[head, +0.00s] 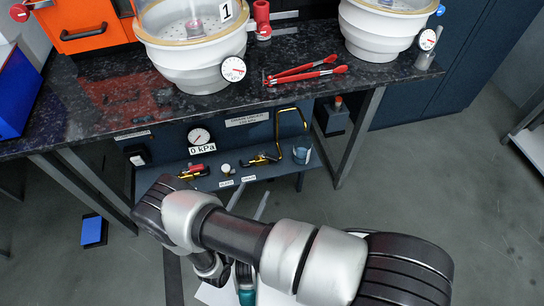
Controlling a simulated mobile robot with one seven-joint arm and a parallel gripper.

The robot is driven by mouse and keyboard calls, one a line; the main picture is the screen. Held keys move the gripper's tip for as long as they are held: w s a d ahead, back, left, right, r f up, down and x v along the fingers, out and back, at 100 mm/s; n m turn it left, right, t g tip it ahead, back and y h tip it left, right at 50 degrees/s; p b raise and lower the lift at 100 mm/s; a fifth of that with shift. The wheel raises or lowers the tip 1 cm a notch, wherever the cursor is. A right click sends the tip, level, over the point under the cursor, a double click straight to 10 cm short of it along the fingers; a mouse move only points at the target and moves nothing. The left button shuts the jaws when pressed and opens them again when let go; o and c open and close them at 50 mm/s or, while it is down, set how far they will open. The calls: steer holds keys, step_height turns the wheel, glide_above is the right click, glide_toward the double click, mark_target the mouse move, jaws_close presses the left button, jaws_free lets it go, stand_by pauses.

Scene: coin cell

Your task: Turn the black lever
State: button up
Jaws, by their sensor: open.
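The black lever (268,157) appears to be the dark handle on a brass valve (256,161), on the low shelf under the bench. It is small here, and its exact angle is hard to tell. The fingers appear clear of the lever.
A red-handled valve (195,171) and a gauge (199,136) marked 0 kPa are left of the brass valve. A yellow bent pipe (304,122) rises at its right. The dark benchtop (300,42) overhangs the shelf, with red tongs (305,74) on it.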

mark_target(271, 159)
steer(key=b+x, duration=0.2)
steer(key=x, duration=1.4)
steer(key=shift+d, duration=0.1)
steer(key=c, duration=1)
steer(key=shift+c, duration=0.2)
steer(key=shift+w+d+y, duration=0.1)
steer(key=shift+y, duration=0.2)
steer(key=n+y+p, duration=0.1)
steer(key=y, duration=0.1)
steer(key=w+n+t+y, duration=0.1)
steer(key=n+y, duration=0.1)
steer(key=shift+d+n+y+p, duration=0.1)
steer(key=shift+n+y+p, duration=0.2)
steer(key=shift+y+p, duration=0.1)
steer(key=shift+w+n+y+p, duration=0.3)
steer(key=shift+n+y, duration=0.35)
steer(key=shift+y, duration=0.35)
steer(key=shift+w+n+y+p, duration=0.2)
steer(key=shift+n+y+p, duration=0.15)
steer(key=shift+n+y, duration=0.45)
steer(key=shift+w+n+y+p, duration=0.3)
steer(key=shift+n+y, duration=0.15)
steer(key=shift+y, duration=0.75)
steer(key=shift+g, duration=0.3)
steer(key=o, duration=1)
